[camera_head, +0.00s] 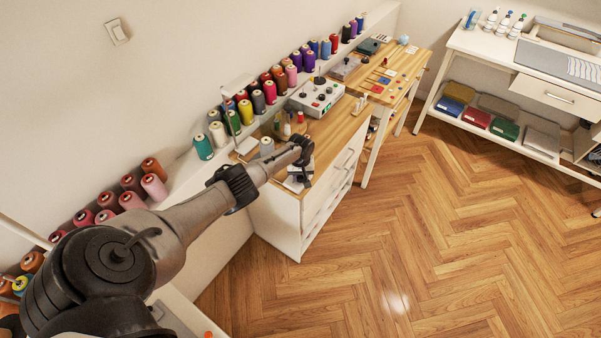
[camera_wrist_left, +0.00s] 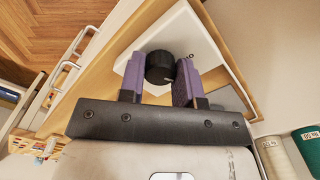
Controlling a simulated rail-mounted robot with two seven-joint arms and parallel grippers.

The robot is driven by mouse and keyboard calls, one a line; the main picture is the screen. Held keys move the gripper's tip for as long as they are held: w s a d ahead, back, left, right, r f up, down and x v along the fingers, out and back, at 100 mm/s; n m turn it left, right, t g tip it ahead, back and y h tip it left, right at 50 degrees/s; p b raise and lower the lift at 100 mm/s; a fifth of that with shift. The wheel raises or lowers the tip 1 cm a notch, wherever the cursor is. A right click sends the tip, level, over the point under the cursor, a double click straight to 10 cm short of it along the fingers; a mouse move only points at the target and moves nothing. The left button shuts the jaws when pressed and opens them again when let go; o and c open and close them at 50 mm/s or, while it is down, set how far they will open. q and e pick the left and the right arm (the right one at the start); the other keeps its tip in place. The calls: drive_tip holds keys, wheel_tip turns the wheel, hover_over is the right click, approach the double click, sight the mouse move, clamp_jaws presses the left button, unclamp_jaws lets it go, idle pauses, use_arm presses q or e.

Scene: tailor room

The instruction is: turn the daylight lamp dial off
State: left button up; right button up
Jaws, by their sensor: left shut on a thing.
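In the left wrist view, a round black dial (camera_wrist_left: 160,68) sits on a white square base (camera_wrist_left: 190,35) and carries a small pale mark. My left gripper (camera_wrist_left: 158,80) has its two purple fingers on either side of the dial and is shut on it. In the head view, my left arm reaches over the near end of a wooden-topped cabinet, and the left gripper (camera_head: 302,168) is down at that end. The arm hides most of the dial and its base there. I cannot tell which setting the dial is on. My right gripper is not in view.
Thread spools (camera_head: 246,112) stand on a wall shelf behind the cabinet (camera_head: 336,127). A white control box (camera_head: 318,96) and small bottles stand on the cabinet top. A wooden table (camera_head: 402,64) follows, with a white workbench (camera_head: 488,45) at the right. The floor (camera_head: 420,220) is clear.

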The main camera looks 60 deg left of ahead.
use_arm(q)
drive_tip(key=n+p, duration=0.1)
drive_tip(key=n, duration=0.2)
drive_tip(key=shift+r, duration=0.1)
drive_tip(key=shift+n+p, duration=0.3)
drive_tip(key=shift+n, duration=1.3)
drive_tip(key=o, duration=0.9)
drive_tip(key=shift+r+p, duration=4.2)
drive_tip(key=shift+r, duration=2.65)
